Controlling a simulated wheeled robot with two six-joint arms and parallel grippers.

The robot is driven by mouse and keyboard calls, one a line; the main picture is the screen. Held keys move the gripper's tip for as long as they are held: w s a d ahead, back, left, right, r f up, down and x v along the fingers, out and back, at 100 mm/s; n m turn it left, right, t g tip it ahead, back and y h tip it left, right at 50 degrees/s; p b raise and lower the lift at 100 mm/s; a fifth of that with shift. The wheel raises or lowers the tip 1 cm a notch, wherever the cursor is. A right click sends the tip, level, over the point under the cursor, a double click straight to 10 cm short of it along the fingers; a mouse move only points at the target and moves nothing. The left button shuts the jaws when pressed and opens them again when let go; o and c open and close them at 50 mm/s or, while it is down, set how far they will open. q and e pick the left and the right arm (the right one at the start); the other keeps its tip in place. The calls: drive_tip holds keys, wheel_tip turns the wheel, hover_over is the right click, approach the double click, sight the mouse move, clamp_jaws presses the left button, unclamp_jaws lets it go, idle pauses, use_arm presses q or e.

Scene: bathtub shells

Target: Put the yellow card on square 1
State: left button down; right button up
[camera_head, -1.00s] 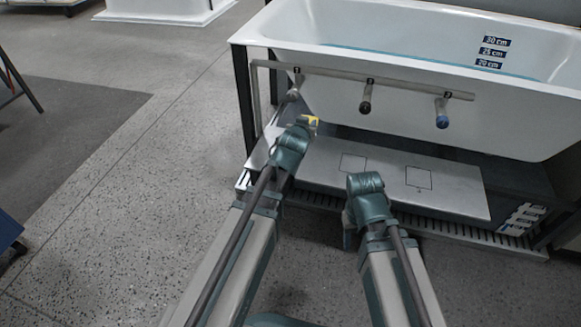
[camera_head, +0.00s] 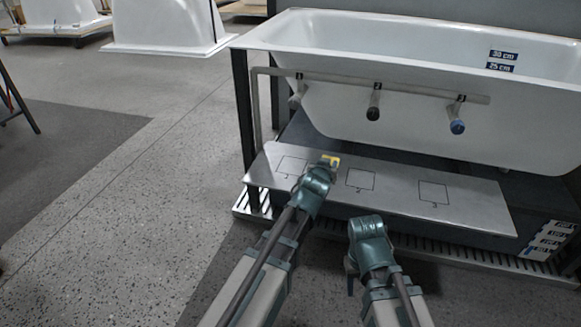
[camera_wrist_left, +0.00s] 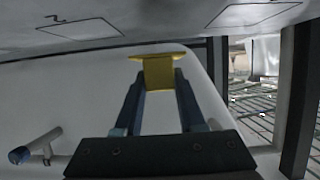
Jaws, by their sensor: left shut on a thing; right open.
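The yellow card (camera_head: 333,159) is held at the tip of my left gripper (camera_head: 325,167), over the pale board (camera_head: 470,205) between its left and middle squares. In the left wrist view the yellow card (camera_wrist_left: 158,70) sits between the two fingers. The middle square (camera_head: 360,180) and right square (camera_head: 433,193) show. In the wrist view, one square (camera_wrist_left: 80,28) has a 2 beside it. The gap between card and board is unclear. My right gripper (camera_head: 351,272) is open and low, in front of the board.
A white bathtub (camera_head: 400,55) stands behind the board. A rail (camera_head: 400,87) with several knobs, one blue (camera_head: 457,126), hangs before it. A dark frame post (camera_head: 245,110) stands at the left. A slatted grate (camera_head: 480,258) lies below. The floor at the left is clear.

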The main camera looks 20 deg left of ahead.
use_arm(q)
drive_tip(key=b, duration=0.1)
hover_over(289, 172)
drive_tip(key=shift+f, duration=0.6)
wheel_tip(289, 172, down, 4)
drive_tip(key=b, duration=0.4)
drive_tip(key=shift+r, duration=0.25)
drive_tip(key=c, duration=0.5)
unclamp_jaws()
